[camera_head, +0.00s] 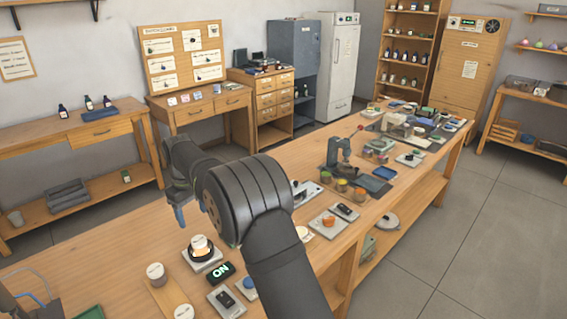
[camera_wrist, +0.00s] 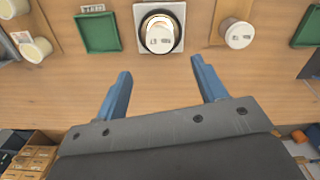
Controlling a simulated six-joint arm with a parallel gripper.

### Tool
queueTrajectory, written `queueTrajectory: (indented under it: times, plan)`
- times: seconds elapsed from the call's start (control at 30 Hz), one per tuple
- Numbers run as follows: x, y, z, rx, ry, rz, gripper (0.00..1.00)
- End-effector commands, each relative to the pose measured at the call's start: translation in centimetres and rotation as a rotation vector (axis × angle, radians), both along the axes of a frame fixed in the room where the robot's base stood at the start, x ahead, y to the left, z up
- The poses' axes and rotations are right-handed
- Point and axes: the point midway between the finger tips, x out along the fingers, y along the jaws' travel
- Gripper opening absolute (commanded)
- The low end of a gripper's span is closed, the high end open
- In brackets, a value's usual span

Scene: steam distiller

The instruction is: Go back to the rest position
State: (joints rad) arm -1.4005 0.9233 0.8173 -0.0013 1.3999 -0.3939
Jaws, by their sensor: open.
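My gripper (camera_wrist: 160,90) is open and empty in the wrist view, its two blue fingers spread apart above the wooden bench (camera_wrist: 90,65). In the head view my gripper (camera_head: 179,214) shows only in part at the left, as my arm hides much of it. The arm reaches over the bench from the front. A white-and-black round unit with a labelled cup (camera_wrist: 160,36) sits on a light base beyond the fingertips. It also shows in the head view (camera_head: 201,249), to the right of and below my gripper.
A green tray (camera_wrist: 98,33) and a capped jar (camera_wrist: 238,34) flank the round unit. A press (camera_head: 343,156) and several dishes occupy the bench's right part.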

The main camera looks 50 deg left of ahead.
Motion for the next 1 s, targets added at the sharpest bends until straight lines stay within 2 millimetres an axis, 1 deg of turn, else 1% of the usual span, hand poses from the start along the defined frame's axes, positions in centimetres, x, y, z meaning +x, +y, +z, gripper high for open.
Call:
queueTrajectory:
  times: [0.17, 0.6, 0.63, 0.7, 0.8, 1.0]
  plan:
    - [0.0, -0.1, -2.9, -0.005, 0.001, 0.0, 0.65]
    - [0.0, -0.1, -11.6, -0.004, 0.001, 0.0, 0.65]
    - [0.0, 0.0, -11.8, -0.001, 0.001, 0.0, 0.65]
    - [0.0, 0.1, -9.9, 0.003, 0.0, 0.0, 0.65]
    - [0.0, 0.0, -8.8, 0.001, 0.0, 0.0, 0.65]
    - [0.0, 0.0, -7.6, 0.0, 0.0, 0.0, 0.65]
